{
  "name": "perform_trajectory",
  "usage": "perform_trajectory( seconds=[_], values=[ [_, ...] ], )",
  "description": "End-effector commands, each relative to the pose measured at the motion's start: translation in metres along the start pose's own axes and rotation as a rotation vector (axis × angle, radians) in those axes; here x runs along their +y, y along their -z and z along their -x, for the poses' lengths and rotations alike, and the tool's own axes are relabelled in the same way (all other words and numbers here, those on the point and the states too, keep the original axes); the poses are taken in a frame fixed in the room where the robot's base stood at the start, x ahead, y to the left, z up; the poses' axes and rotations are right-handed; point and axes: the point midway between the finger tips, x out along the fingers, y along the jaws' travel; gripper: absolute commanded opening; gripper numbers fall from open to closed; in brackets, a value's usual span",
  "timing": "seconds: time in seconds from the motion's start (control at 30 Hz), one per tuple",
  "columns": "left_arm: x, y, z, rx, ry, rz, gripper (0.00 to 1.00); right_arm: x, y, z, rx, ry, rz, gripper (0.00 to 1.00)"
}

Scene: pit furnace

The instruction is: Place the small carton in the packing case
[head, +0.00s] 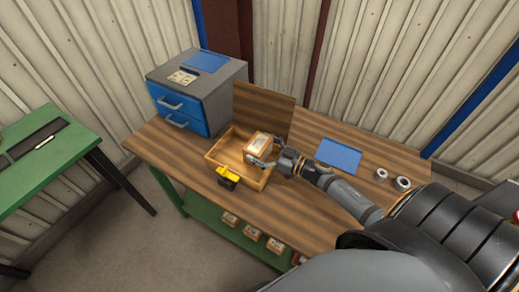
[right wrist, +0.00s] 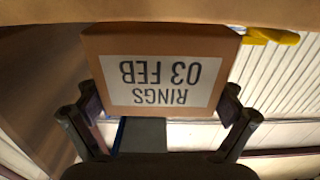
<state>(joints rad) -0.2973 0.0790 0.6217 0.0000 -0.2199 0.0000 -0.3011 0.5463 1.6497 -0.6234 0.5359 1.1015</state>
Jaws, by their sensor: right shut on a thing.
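The small carton (head: 258,146) is a brown box with a white label. In the right wrist view the carton (right wrist: 160,80) fills the middle, its label reading "RINGS 03 FEB" upside down. My right gripper (head: 272,158) is shut on the carton, one finger on each side. The packing case (head: 232,150) is a shallow open wooden box on the table, with its brown lid or back panel (head: 264,108) upright behind it. The carton is over the right part of the case; I cannot tell whether it touches the floor. My left gripper is not in view.
A grey cabinet with blue drawers (head: 185,105) is at left. A blue sheet (head: 339,155) and two rolls (head: 391,179) lie at right. Several similar cartons (head: 252,233) sit on the lower shelf.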

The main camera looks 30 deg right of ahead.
Motion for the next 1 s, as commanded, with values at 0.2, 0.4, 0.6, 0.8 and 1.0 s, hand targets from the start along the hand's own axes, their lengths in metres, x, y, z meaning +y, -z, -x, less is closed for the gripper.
perform_trajectory(
  seconds=[0.2, 0.4, 0.6, 0.8, 1.0],
  values=[
    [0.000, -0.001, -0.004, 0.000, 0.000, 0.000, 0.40, 0.000, -0.005, 0.000, 0.002, 0.001, 0.001, 0.37],
    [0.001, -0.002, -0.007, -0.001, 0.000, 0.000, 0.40, 0.000, -0.011, -0.001, 0.002, 0.001, 0.001, 0.37],
    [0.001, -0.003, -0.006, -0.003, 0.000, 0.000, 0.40, 0.000, -0.012, 0.000, 0.000, 0.000, 0.001, 1.00],
    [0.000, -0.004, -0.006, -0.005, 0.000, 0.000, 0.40, 0.000, -0.012, 0.000, 0.000, 0.000, 0.001, 1.00],
    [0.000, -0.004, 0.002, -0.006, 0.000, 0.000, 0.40, 0.000, 0.000, 0.000, 0.000, 0.001, 0.001, 1.00]
  ],
)
